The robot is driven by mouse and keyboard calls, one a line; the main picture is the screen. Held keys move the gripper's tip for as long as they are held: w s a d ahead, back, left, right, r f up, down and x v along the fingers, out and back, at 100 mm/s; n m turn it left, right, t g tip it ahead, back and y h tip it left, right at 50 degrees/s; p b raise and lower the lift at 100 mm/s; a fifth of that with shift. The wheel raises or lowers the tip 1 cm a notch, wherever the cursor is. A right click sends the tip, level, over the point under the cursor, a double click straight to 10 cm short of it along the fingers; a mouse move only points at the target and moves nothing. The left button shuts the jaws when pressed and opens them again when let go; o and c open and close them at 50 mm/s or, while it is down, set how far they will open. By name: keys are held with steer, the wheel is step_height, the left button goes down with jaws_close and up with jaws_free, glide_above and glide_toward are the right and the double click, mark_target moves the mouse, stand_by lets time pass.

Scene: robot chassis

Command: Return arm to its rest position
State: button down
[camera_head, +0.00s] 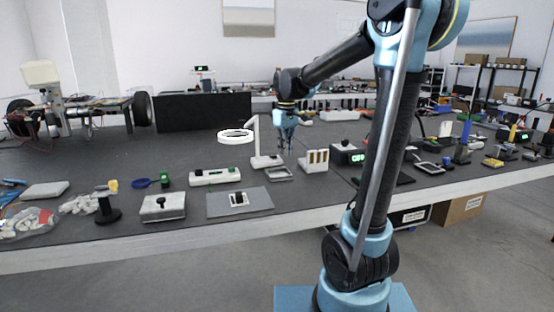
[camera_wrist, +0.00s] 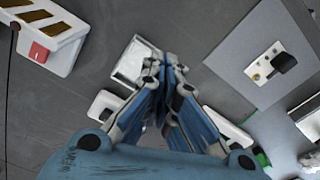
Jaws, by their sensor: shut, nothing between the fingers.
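My gripper (camera_head: 290,150) hangs fingers down above the dark workbench (camera_head: 330,190) in the head view, at the end of my raised, outstretched arm. In the wrist view my gripper (camera_wrist: 165,65) has its fingertips together with nothing between them. Below the fingers in the wrist view is a small pale tray (camera_wrist: 134,60), partly hidden by them. The same tray (camera_head: 279,174) lies on the bench under the gripper in the head view. I cannot tell the exact height of the fingertips above it.
A ring lamp (camera_head: 236,136) stands left of the gripper. A white slotted holder (camera_head: 314,166) is just to its right. A grey mat with a small switch (camera_head: 225,207) lies near the front edge. A wheeled chassis (camera_head: 100,108) stands at far left. A black panel (camera_head: 203,111) stands behind.

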steer(key=s+d+f+m, duration=0.1)
steer(key=s+d, duration=0.2)
steer(key=s, duration=0.2)
steer(key=s+d+f+m, duration=0.1)
steer(key=s+d+f, duration=0.1)
steer(key=s+d, duration=0.2)
steer(key=s+d+f+m, duration=0.1)
steer(key=s+d, duration=0.3)
steer(key=s, duration=0.1)
steer(key=shift+s+f+m+t, duration=0.3)
steer(key=shift+s+m+t, duration=0.1)
steer(key=s+d+f+m+t, duration=0.1)
steer(key=s+d+f+m, duration=0.2)
steer(key=s+f, duration=0.8)
steer(key=shift+s+d+f+m, duration=0.2)
steer(key=shift+s+d+m, duration=0.2)
steer(key=shift+s+d, duration=0.5)
